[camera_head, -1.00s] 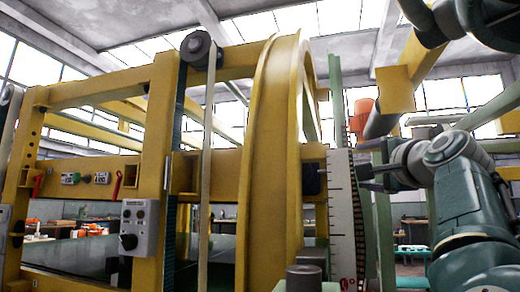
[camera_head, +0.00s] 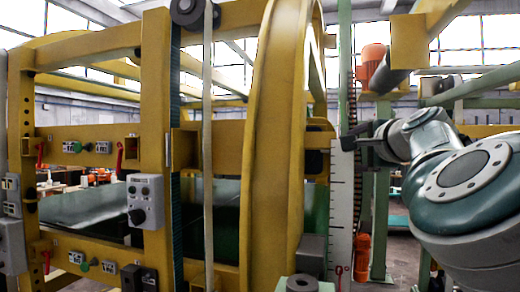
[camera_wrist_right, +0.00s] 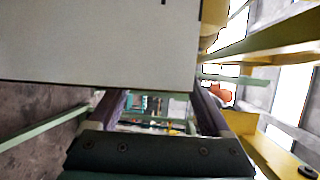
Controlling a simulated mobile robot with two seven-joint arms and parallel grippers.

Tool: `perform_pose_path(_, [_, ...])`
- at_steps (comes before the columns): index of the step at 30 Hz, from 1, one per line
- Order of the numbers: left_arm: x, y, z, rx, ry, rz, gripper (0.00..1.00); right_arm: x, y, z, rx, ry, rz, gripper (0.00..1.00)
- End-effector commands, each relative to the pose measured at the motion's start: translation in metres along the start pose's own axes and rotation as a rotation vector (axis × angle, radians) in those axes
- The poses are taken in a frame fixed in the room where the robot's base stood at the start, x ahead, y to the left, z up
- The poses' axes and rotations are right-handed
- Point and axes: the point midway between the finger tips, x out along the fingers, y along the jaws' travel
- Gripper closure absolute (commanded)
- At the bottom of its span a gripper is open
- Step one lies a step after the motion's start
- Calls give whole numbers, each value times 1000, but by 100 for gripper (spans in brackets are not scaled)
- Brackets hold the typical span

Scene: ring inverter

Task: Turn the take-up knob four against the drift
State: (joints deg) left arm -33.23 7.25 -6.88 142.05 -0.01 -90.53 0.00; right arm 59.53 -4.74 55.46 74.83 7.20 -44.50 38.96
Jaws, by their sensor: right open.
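A grey control box (camera_head: 145,200) with a black round knob (camera_head: 137,217) is on a yellow upright in the head view. Other small knob plates (camera_head: 88,147) sit on the yellow rails to its left. I cannot tell which knob is the take-up knob. My right gripper (camera_head: 352,137) is near the top of a white scale plate (camera_head: 342,200), well right of the control box. The right wrist view shows its two fingers (camera_wrist_right: 160,110) apart with nothing held between them. A pale flat panel (camera_wrist_right: 100,40) fills the upper left there. My left gripper is out of view.
A large yellow ring (camera_head: 272,150) stands between the control box and my right arm. A pale vertical belt (camera_head: 208,150) runs left of the ring. A grey block (camera_head: 312,252) is low beside the scale plate. An orange motor (camera_head: 373,60) is at the upper right.

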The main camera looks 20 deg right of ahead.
Motion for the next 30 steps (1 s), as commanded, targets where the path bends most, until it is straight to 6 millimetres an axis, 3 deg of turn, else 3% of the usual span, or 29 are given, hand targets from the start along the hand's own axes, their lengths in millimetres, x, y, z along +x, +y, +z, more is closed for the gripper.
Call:
perform_pose_path(9, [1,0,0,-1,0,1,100,30,0,0,1,-2,-1,18])
perform_pose_path(24, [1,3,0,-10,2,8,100,38,0,0,1,0,-1,18])
perform_pose_path(30, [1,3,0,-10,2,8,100,38,0,0,1,0,-1,39])
